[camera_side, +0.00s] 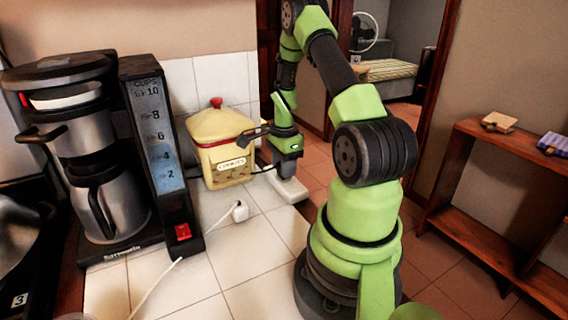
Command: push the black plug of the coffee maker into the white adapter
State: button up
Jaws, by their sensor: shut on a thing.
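The coffee maker (95,150) stands at the left of the counter, silver and black with a lit red switch. The white adapter (240,211) sits on the tiles right of it, with a white cord running to the lower left. My gripper (285,172) points down beyond the adapter, up and to the right of it, near the counter's far right corner. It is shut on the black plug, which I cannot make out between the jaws. A thin black cord (262,169) shows at its left side. The plug and adapter are apart.
A yellow cookie jar (221,150) with a red knob stands close to the left of my gripper. The counter's edge lies to the right, with a wooden shelf (500,200) beyond.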

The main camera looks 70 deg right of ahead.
jog(key=shift+f, duration=0.1)
jog(key=o, duration=0.9)
jog(key=shift+o, duration=0.2)
notch_tip(320, 180, up, 10)
